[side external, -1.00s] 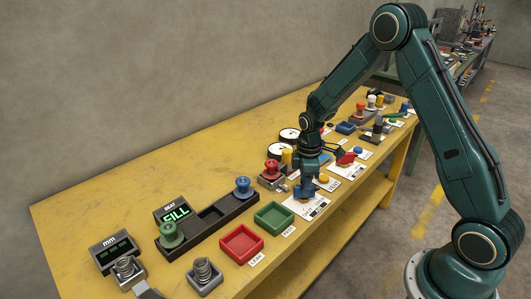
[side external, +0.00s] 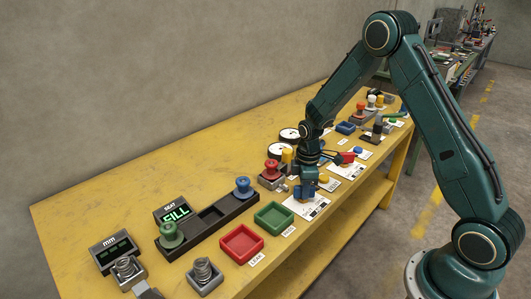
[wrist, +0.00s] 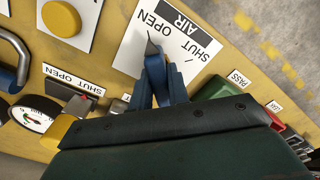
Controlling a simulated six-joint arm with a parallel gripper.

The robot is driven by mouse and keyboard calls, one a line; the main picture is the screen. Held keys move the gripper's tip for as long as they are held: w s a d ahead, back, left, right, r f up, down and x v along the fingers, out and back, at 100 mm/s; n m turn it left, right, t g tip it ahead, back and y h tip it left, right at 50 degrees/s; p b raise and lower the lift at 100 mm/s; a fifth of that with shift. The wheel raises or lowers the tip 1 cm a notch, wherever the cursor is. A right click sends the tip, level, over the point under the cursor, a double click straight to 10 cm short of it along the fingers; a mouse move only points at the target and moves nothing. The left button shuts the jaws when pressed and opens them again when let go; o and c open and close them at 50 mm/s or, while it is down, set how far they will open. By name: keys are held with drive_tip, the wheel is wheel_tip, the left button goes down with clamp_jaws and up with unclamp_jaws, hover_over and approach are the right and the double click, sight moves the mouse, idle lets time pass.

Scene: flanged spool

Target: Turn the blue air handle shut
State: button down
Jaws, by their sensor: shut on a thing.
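The blue air handle (wrist: 155,66) stands on a white plate (wrist: 190,62) marked AIR, OPEN and SHUT. In the wrist view its dark pointer tip points up and a little left, towards the OPEN side of the plate. My gripper (wrist: 157,84) is shut on the handle, with a finger on either side of it. In the side view my gripper (side external: 305,192) is low over the same plate (side external: 308,208) near the front edge of the bench. There the fingers and handle blend together, and the pointer cannot be made out.
A red tray (side external: 241,244) and a green tray (side external: 274,216) lie left of the plate. A red knob (side external: 271,167) and gauges (side external: 289,134) stand behind my gripper. A yellow knob (side external: 323,178) and a red handle (side external: 346,158) are close on the right.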

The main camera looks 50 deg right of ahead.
drive_tip(key=shift+m, duration=0.4)
drive_tip(key=m, duration=0.3)
drive_tip(key=shift+m, duration=0.3)
drive_tip(key=m, duration=1.3)
drive_tip(key=shift+r+m, duration=0.1)
drive_tip(key=shift+m, duration=0.2)
drive_tip(key=c, duration=1.3)
unclamp_jaws()
drive_tip(key=shift+c, duration=0.2)
